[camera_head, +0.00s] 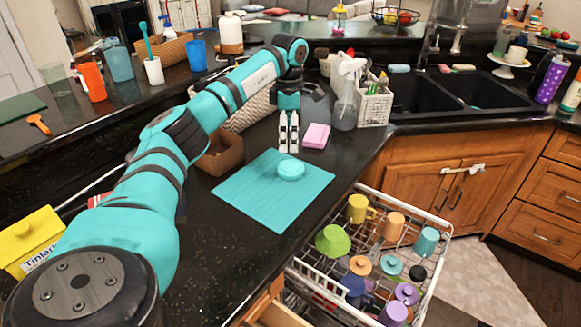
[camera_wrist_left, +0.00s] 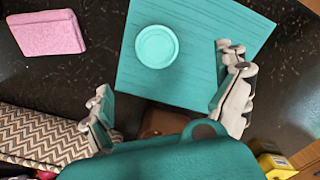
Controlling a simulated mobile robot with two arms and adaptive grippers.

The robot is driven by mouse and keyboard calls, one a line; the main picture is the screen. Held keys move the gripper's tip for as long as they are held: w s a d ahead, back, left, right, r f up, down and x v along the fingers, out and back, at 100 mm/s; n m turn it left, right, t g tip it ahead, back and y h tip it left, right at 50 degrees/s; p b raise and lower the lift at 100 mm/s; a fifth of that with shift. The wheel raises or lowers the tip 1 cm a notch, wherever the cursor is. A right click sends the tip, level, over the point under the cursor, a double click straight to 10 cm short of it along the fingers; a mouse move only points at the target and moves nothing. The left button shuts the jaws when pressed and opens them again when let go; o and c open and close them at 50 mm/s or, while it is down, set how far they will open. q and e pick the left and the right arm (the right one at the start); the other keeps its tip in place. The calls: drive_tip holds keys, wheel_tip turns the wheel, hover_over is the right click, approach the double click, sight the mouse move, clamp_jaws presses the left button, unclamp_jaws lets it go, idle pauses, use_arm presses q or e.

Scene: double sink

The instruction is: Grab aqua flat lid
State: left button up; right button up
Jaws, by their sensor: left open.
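An aqua flat lid (camera_head: 291,169), round with a raised rim, lies on a teal mat (camera_head: 252,205) on the dark counter. In the left wrist view the lid (camera_wrist_left: 157,46) lies on the mat (camera_wrist_left: 190,84), beyond the fingertips and between their lines. My left gripper (camera_head: 289,146) points down at the far edge of the mat, just behind the lid. In the wrist view its fingers (camera_wrist_left: 165,98) are wide apart with nothing between them. My right gripper is not in view.
A pink sponge (camera_head: 316,136) lies right beside the gripper. A pulled-out dish rack (camera_head: 330,285) with coloured cups and lids is at front right. A double sink (camera_head: 470,93) is behind right. The mat around the lid is clear.

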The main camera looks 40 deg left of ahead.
use_arm(q)
hover_over(288, 167)
drive_tip(key=f, duration=0.5)
drive_tip(key=shift+d+f+p, duration=0.2)
drive_tip(key=shift+f+p, duration=0.1)
drive_tip(key=shift+p, duration=0.05)
drive_tip(key=shift+f, duration=0.5)
wheel_tip(288, 167, down, 4)
drive_tip(key=shift+a+r+p, duration=0.1)
drive_tip(key=shift+r+p, duration=0.05)
drive_tip(key=shift+p, duration=0.65)
drive_tip(key=shift+f, duration=0.35)
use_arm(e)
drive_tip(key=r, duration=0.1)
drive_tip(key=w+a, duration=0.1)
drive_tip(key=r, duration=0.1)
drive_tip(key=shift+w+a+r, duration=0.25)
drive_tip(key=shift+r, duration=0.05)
use_arm(q)
drive_tip(key=shift+c, duration=0.3)
drive_tip(key=c, duration=1.1)
